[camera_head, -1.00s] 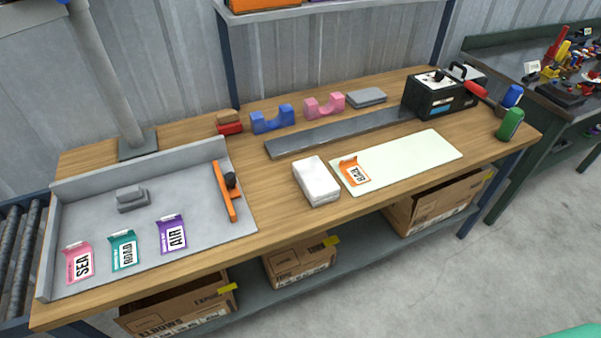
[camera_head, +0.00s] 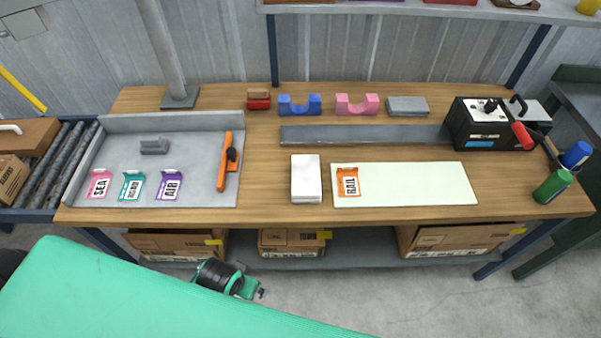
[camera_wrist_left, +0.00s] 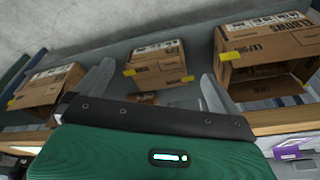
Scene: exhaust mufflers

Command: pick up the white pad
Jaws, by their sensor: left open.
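The white pad (camera_head: 306,180) is a thick white rectangular block lying flat on the wooden bench, near its front middle. It is just left of the pale mat (camera_head: 420,186) and apart from it. My left gripper shows in the left wrist view (camera_wrist_left: 157,75), with its two grey fingers spread apart and nothing between them. It faces cardboard boxes below the bench top, away from the pad. The pad cannot be made out in the left wrist view. My right gripper is not seen.
An orange RAIL card (camera_head: 348,182) lies on the mat's left end. A grey tray (camera_head: 205,150) with cards and an orange tool is to the left. A grey metal strip (camera_head: 365,135) lies behind the pad. Cardboard boxes (camera_head: 292,241) sit on the lower shelf.

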